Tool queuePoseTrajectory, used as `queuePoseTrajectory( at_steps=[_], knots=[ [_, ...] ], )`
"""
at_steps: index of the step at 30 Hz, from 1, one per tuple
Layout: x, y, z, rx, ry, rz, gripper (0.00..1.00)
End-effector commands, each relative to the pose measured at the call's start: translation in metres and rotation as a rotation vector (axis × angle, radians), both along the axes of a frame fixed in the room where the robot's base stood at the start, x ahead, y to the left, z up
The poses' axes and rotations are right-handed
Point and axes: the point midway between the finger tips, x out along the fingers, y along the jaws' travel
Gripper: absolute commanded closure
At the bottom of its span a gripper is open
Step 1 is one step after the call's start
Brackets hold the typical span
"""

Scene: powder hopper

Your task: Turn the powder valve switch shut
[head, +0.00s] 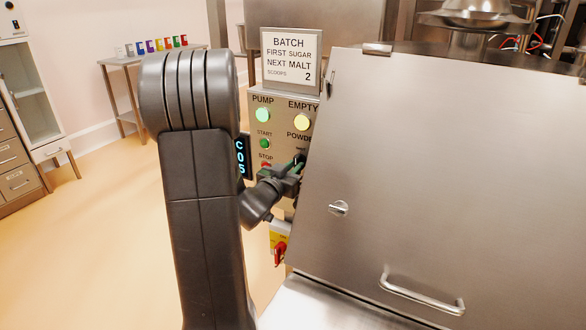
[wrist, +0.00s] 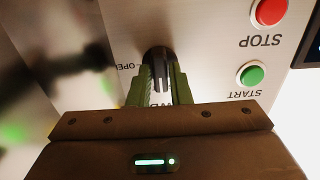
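The powder valve switch (wrist: 158,56) is a black knob on the steel control panel. In the wrist view, where the panel shows upside down, an OPEN label (wrist: 128,67) is partly visible to its left. My gripper (wrist: 160,86) has its two green fingers on either side of the switch, with the dark handle filling the gap between them. The fingers look closed on it. In the head view my gripper (head: 294,170) reaches the panel under the POWDER label (head: 299,136), and it hides most of the switch.
A green START button (wrist: 251,74) and a red STOP button (wrist: 269,12) sit beside the switch. A red-and-yellow rotary switch (head: 280,250) is below. A large steel door (head: 420,170) stands close on the right. Open floor (head: 90,230) lies left.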

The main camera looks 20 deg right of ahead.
Motion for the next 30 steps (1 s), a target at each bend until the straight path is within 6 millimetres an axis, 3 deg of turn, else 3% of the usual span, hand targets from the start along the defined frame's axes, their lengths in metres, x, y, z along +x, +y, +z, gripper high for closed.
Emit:
queuePoseTrajectory(
  at_steps=[3,14,30],
  knots=[
    [0.0,0.0,0.0,0.0,0.0,0.0,0.64],
    [-0.004,0.005,0.0,0.001,0.0,0.001,0.64],
    [-0.076,0.087,0.0,0.0,0.0,0.004,0.64]
  ],
)
